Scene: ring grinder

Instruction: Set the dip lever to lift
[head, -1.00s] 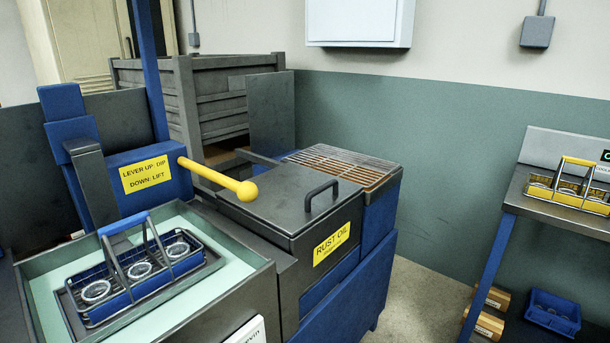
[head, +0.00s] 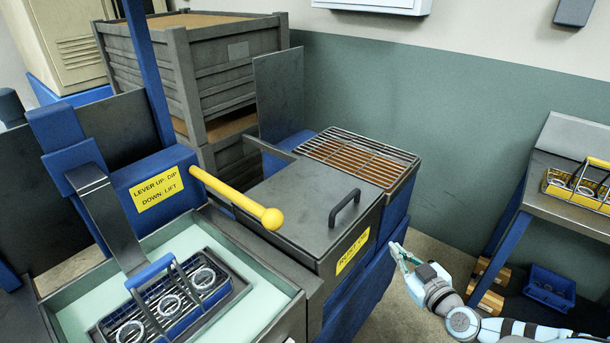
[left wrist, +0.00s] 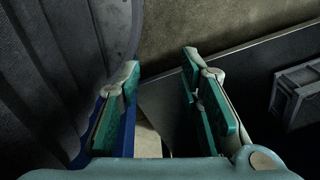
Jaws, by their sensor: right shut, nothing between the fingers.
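The yellow dip lever (head: 236,199) with a round knob sticks out toward the right from a blue housing (head: 160,180). It slopes slightly down toward its knob. The housing's yellow label (head: 156,189) reads "LEVER UP: DIP, DOWN: LIFT". A blue-handled basket (head: 172,300) with several rings sits in the tank at the lower left. My right gripper (head: 400,254) is shut and empty, right of the rust oil box and well apart from the lever. My left gripper (left wrist: 160,100) shows only in the left wrist view, with its fingers spread and nothing between them.
The closed rust oil lid (head: 310,215) has a dark handle, with a drain grate (head: 360,158) behind it. Stacked grey crates (head: 215,75) stand at the back. A bench with a yellow-handled basket (head: 580,187) is at the right, above a blue bin (head: 550,287).

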